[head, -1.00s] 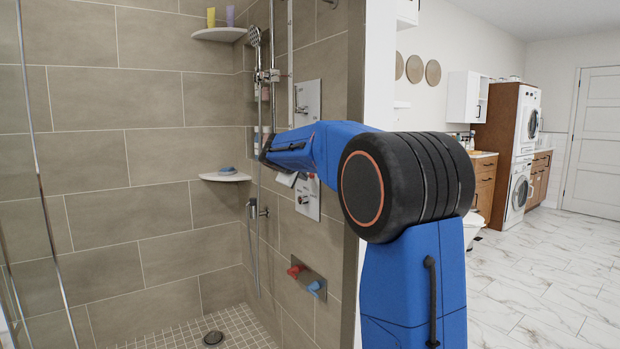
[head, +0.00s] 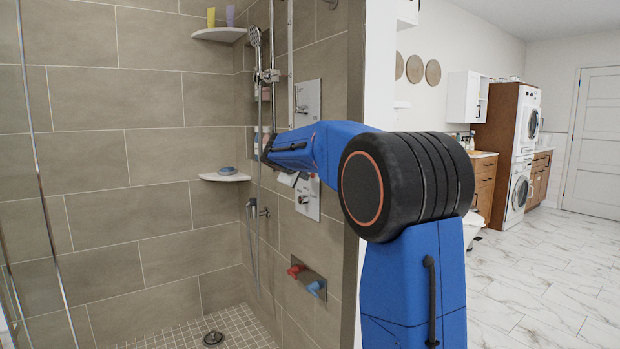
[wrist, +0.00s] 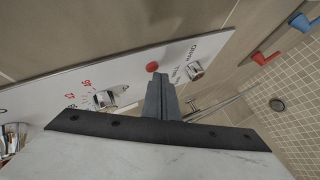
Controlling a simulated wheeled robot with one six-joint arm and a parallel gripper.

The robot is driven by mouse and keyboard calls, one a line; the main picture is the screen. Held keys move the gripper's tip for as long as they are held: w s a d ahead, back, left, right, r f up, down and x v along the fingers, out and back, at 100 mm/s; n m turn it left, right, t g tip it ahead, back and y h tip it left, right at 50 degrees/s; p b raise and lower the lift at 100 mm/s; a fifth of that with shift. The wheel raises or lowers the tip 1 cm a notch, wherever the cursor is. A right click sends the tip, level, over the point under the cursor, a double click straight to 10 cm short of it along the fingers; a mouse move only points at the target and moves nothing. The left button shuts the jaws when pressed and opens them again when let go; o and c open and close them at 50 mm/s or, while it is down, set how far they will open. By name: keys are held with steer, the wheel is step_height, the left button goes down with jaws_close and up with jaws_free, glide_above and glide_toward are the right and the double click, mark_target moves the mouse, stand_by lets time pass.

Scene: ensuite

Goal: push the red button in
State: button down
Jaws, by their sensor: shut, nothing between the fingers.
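The red button (wrist: 152,66) is a small round knob on a pale metal shower control plate (wrist: 128,76) in the wrist view. My gripper (wrist: 157,76) is shut and empty, and its tips show just below the button in that picture. I cannot tell whether the tips touch it. In the head view the control plate (head: 307,198) is on the right shower wall, partly behind my arm.
A chrome knob (wrist: 195,70) and a chrome dial (wrist: 104,98) flank the button on the plate. A red lever (head: 296,270) and a blue lever (head: 315,287) are lower on the wall. A shower hose (head: 255,240) hangs left of the plate.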

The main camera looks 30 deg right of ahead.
steer(key=shift+a, duration=0.75)
steer(key=shift+a, duration=0.1)
steer(key=a, duration=0.4)
steer(key=shift+s+a, duration=0.15)
steer(key=shift+a, duration=0.25)
steer(key=s+a+f+m+g+y, duration=0.1)
steer(key=s+a+f+y, duration=0.2)
steer(key=s, duration=1.4)
steer(key=s+a+f+m+g+y, duration=0.1)
steer(key=s+a+f+m+y, duration=0.1)
steer(key=s+a+f, duration=0.8)
steer(key=s+a+f+m+g+y, duration=0.1)
steer(key=s+a+f+y, duration=0.3)
steer(key=s+f, duration=1.1)
steer(key=s+a, duration=0.3)
steer(key=s, duration=0.6)
steer(key=shift+s+m+g+y, duration=0.15)
steer(key=shift+m+g+y, duration=0.15)
steer(key=shift+g, duration=0.1)
